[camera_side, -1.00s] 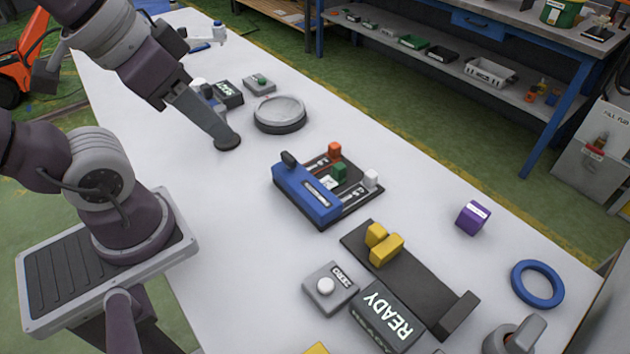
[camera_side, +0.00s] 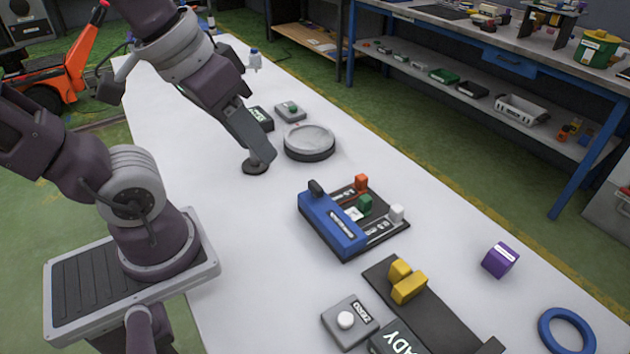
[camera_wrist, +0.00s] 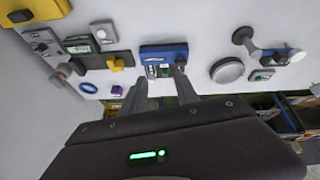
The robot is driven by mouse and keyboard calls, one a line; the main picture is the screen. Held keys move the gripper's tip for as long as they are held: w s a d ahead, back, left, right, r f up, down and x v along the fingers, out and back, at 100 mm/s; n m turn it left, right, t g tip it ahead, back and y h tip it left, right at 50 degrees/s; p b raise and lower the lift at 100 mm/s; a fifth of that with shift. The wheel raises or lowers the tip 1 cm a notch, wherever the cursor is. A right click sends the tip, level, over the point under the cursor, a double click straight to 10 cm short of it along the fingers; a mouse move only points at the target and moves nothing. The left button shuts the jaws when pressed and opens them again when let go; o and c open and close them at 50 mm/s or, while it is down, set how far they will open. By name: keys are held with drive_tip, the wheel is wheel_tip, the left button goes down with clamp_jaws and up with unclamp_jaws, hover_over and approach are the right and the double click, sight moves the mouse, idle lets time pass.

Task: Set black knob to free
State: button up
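A blue box (camera_side: 335,222) with a white label strip stands in mid-table in the side view, and it also shows in the wrist view (camera_wrist: 152,52). A black knob (camera_side: 316,187) sticks up at its far left end. The knob's setting labels are too small to read.
A grey round dish (camera_side: 310,142) and a dark disc (camera_side: 256,168) lie near my gripper. Yellow blocks (camera_side: 407,287) on a dark rail, a purple cube (camera_side: 500,260), a blue ring (camera_side: 566,332) and a white-button box (camera_side: 348,321) lie to the right.

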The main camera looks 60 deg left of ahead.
drive_tip(key=w+a+f+n+g, duration=0.2)
drive_tip(key=w+f+n+g, duration=0.1)
drive_tip(key=w+n, duration=0.4)
drive_tip(key=n+g, duration=0.2)
drive_tip(key=n, duration=0.7)
hover_over(316, 185)
wheel_tip(316, 185, down, 8)
drive_tip(key=shift+f, duration=0.1)
wheel_tip(316, 185, down, 7)
clamp_jaws()
